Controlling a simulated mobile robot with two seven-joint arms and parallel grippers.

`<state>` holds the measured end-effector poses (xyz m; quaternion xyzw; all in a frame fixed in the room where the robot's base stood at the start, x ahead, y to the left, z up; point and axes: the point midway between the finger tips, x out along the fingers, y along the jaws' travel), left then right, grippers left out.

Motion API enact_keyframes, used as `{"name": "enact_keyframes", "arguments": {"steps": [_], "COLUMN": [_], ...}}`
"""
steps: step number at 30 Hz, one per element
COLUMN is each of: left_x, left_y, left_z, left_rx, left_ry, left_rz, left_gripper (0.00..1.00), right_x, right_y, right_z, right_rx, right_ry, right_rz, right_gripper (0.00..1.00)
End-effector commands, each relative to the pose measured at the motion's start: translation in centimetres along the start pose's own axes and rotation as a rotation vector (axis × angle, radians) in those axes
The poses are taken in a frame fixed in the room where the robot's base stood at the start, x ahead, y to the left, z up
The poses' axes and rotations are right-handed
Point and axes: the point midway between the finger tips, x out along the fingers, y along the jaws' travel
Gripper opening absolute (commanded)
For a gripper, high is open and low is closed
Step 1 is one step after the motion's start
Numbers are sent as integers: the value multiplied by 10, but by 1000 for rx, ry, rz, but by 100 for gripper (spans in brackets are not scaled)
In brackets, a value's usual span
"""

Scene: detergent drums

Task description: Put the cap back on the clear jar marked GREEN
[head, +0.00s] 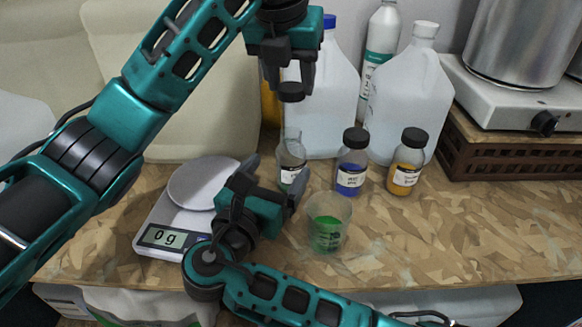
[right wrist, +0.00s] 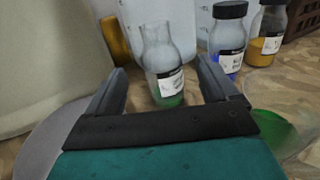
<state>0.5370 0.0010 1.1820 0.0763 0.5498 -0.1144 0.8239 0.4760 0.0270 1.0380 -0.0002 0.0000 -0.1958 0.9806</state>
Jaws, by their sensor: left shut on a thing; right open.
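The clear jar (head: 291,153) stands uncapped beside the scale, with a white label and a little green at its bottom in the right wrist view (right wrist: 163,52). The label's words are too small to read. My left gripper (head: 291,80) is shut on a black cap (head: 291,93), held above the jar's open neck with a gap between. My right gripper (head: 277,176) is open, low beside the jar. In the right wrist view its fingers lie to either side of the jar, apart from it.
A beaker of green (head: 329,222) stands in front right. A blue jar (head: 351,165) and an orange jar (head: 406,165), both black-capped, stand to the right. A scale (head: 168,228) reads 0 g at left. White jugs (head: 410,95) stand behind. The right front counter is clear.

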Motion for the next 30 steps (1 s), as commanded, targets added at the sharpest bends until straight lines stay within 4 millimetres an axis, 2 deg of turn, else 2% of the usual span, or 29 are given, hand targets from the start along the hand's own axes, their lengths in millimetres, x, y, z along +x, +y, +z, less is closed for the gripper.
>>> {"name": "enact_keyframes", "arguments": {"steps": [6,13,18,27,30], "left_x": [0,0,0,0,0], "left_y": [0,0,0,0,0], "left_z": [0,0,0,0,0], "left_rx": [0,0,0,0,0], "left_ry": [0,0,0,0,0], "left_rz": [0,0,0,0,0], "left_gripper": [19,19,19,19,19], "right_x": [45,77,87,88,88], "right_y": [-1,0,0,0,0], "right_z": [1,0,0,0,0], "right_rx": [-1,-1,0,0,0], "right_ry": [-3,-2,0,0,0], "right_rz": [-3,-1,-1,0,0], "right_gripper": [87,87,87,87,78]}}
